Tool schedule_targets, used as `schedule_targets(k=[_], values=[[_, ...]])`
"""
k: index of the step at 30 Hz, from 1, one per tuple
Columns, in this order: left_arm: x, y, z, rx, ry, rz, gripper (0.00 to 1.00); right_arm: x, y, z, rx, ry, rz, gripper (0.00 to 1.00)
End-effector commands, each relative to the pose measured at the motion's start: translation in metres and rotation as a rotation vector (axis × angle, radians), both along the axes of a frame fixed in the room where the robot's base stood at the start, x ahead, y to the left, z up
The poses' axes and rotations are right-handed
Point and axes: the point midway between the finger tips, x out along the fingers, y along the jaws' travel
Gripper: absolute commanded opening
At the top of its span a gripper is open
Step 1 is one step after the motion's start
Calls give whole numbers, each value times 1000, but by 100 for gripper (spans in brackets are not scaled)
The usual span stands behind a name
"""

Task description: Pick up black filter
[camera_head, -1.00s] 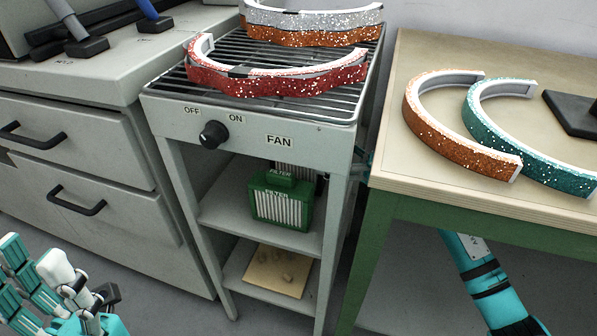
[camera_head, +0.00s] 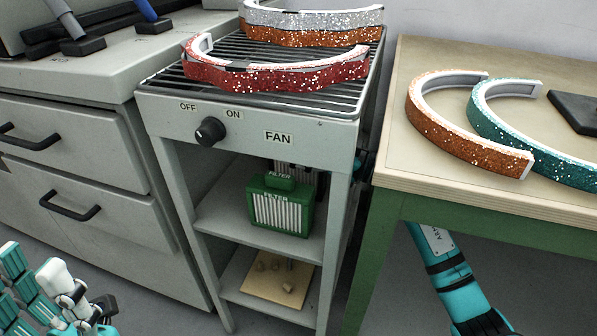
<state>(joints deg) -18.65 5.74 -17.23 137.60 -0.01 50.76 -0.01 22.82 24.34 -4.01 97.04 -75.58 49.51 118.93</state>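A dark filter with pale pleats (camera_head: 311,179) stands on the fan cart's middle shelf, mostly hidden behind a green filter (camera_head: 282,211). Only its upper part shows, above and right of the green one. My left gripper (camera_head: 42,275) is at the lower left, in front of the drawers, partly cut off by the frame. Its fingers are apart and I see nothing between them. My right arm reaches under the table from the lower right. A small teal and black part shows behind the cart's right side; the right gripper's fingers are hidden.
The fan cart (camera_head: 208,158) carries glittery arcs on its grill. A tan board (camera_head: 256,290) with small pieces lies on its bottom shelf. A table (camera_head: 400,180) with orange and teal arcs stands at right; its green leg is close to the cart. Grey drawers stand at left.

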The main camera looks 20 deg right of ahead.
Motion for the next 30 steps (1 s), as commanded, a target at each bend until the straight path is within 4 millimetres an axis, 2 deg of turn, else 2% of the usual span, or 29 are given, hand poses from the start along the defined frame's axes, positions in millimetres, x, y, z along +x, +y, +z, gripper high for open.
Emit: schedule_targets(k=[2,13,30], values=[[-1,0,0,0,-1,0,40,0,0,0,0,0,0,47],[-1,0,0,-2,-1,0,40,0,0,-1,-1,1,0,0],[0,1,2,-3,0,2,40,0,0,-1,-3,2,0,0]])
